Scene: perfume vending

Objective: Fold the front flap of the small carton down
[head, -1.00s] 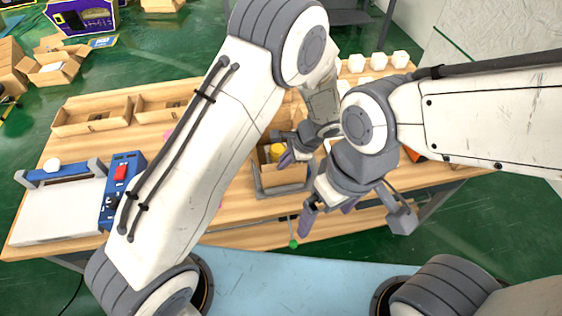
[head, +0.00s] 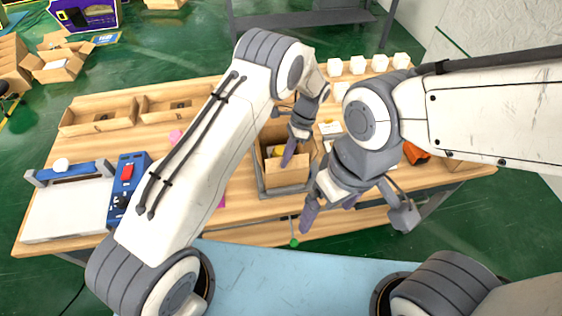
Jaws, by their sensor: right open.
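The small brown carton (head: 287,175) stands open at the table's front edge, in a grey holder (head: 262,188). Its front panel faces me, and part of a yellow item (head: 278,152) shows inside. My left gripper (head: 291,150) is over the carton's opening, with a purple finger pointing down near the front edge. Whether it touches a flap cannot be told, and its other finger is not clearly visible. My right gripper (head: 331,208) is open and empty, just right of the holder and in front of the table edge.
White boxes (head: 357,65) line the table's back right. Wooden trays (head: 98,115) lie at the back left. A blue device with a red switch (head: 126,180) and a white-topped machine (head: 68,208) stand at left. An orange item (head: 415,153) lies right, behind my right arm.

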